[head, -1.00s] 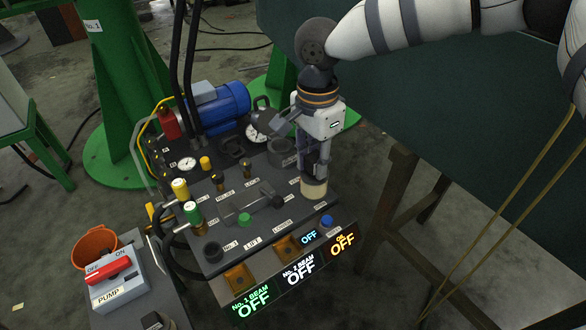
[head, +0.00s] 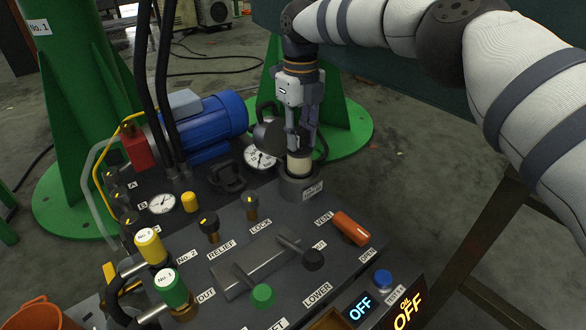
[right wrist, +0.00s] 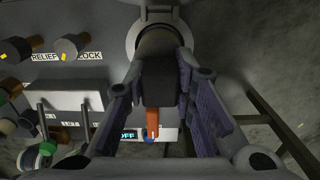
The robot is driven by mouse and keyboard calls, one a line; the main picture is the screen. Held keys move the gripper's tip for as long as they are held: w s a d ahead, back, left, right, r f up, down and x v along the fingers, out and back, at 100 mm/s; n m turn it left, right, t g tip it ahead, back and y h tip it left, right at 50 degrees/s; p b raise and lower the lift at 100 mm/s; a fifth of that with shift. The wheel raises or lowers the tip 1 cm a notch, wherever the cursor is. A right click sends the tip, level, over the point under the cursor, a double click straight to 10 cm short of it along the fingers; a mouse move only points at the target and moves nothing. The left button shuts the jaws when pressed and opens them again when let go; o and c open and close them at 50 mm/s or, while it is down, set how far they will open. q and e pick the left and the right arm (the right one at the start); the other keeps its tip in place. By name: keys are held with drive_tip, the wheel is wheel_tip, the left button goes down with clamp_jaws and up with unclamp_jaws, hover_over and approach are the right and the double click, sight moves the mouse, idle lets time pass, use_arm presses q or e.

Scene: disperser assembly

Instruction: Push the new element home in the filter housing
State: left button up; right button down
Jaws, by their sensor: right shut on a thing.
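The filter housing (head: 303,190) is a dark grey round cup at the back right of the panel. The new element (head: 299,164) is a cream cylinder standing about upright at the housing's mouth. Its lower end is hidden by the rim, and a cream band shows above it. My right gripper (head: 298,146) is above the housing, pointing down and shut on the element's upper part. In the right wrist view, the housing rim (right wrist: 133,42) shows behind the fingers; the element is mostly hidden there. My left gripper is not in view.
A pressure gauge (head: 261,156) and a dark round-bodied part (head: 268,134) stand close left of the gripper. An orange vent handle (head: 351,228) lies in front of the housing. Lock and relief knobs (head: 251,206) are to the left. A blue motor (head: 205,128) is behind.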

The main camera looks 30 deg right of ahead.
sight(300, 158)
wheel_tip(300, 158, down, 6)
drive_tip(key=shift+s+r+b, duration=0.1)
drive_tip(key=shift+b, duration=0.5)
drive_tip(key=c, duration=1.3)
unclamp_jaws()
drive_tip(key=shift+c, duration=0.2)
wheel_tip(300, 158, up, 12)
drive_tip(key=shift+p, duration=1.2)
